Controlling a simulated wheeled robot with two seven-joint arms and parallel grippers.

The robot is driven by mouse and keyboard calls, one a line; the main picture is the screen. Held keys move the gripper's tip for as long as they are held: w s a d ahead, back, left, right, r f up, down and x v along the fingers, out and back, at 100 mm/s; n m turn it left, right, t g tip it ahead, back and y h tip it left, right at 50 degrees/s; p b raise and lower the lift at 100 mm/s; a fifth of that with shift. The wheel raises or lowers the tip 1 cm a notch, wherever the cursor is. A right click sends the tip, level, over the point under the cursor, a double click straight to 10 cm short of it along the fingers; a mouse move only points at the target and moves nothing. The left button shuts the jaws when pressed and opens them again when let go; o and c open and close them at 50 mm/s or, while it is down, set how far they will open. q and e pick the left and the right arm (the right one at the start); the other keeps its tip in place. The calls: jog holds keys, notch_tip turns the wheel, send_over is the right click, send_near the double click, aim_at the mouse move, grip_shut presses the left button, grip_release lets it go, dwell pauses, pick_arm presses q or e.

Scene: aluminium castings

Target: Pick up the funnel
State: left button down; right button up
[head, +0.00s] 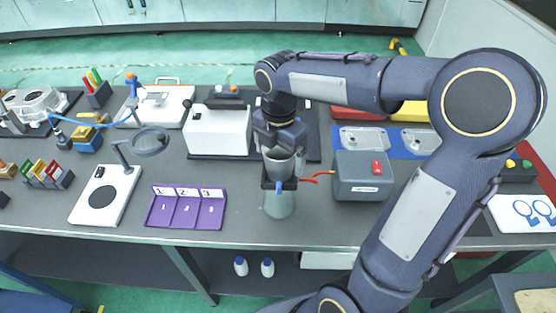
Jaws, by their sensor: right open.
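A grey cup-shaped funnel (280,166) stands upright at the top of a pale, translucent flask (280,205), near the front edge of the bench. A dark collar surrounds the joint between them. My right gripper (280,150) hangs from above, right at the funnel's upper part. It is open. Its fingers are partly hidden by the wrist, and I cannot tell whether they touch the funnel. My left gripper is not in view.
A red hose (318,178) links the flask joint to a grey box (363,176) on the right. A purple numbered tray (187,208) and a white scale-like device (104,196) stand to the left. A white box (218,130) is behind.

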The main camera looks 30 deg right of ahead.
notch_tip(320, 180, down, 2)
jog(key=shift+f, duration=0.1)
jog(key=shift+c, duration=0.2)
jog(key=c, duration=1)
jog(key=shift+r, duration=0.25)
